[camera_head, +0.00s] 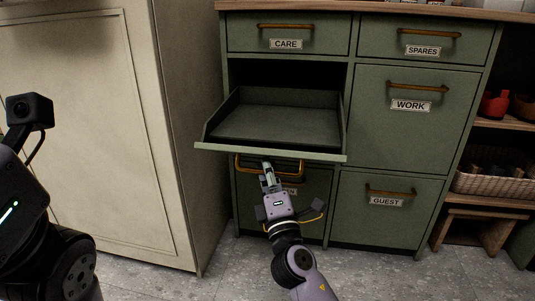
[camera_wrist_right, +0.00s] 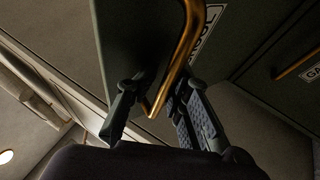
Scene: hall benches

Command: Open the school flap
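The school flap (camera_head: 275,155) is a green front in the left column of the cabinet. It is swung down to about level, with a grey tray surface and side walls behind its edge. In the right wrist view its panel (camera_wrist_right: 135,45) shows a brass handle (camera_wrist_right: 187,45) and a partly hidden label whose letters seem to end in "OOL". My right gripper (camera_head: 267,172) is under the flap's front edge. Its two fingers (camera_wrist_right: 158,103) stand apart on either side of the handle's bent end, with a gap. My left gripper is out of view; only my left arm shows.
Shut fronts surround the flap: CARE (camera_head: 300,40) above, SPARES (camera_head: 390,38), WORK (camera_head: 400,130) and GUEST (camera_head: 380,222) to the right, and a lower left front (camera_head: 310,215). A tall cream cabinet (camera_head: 90,120) stands close on the left. Open shelves with a basket (camera_head: 490,185) are at right.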

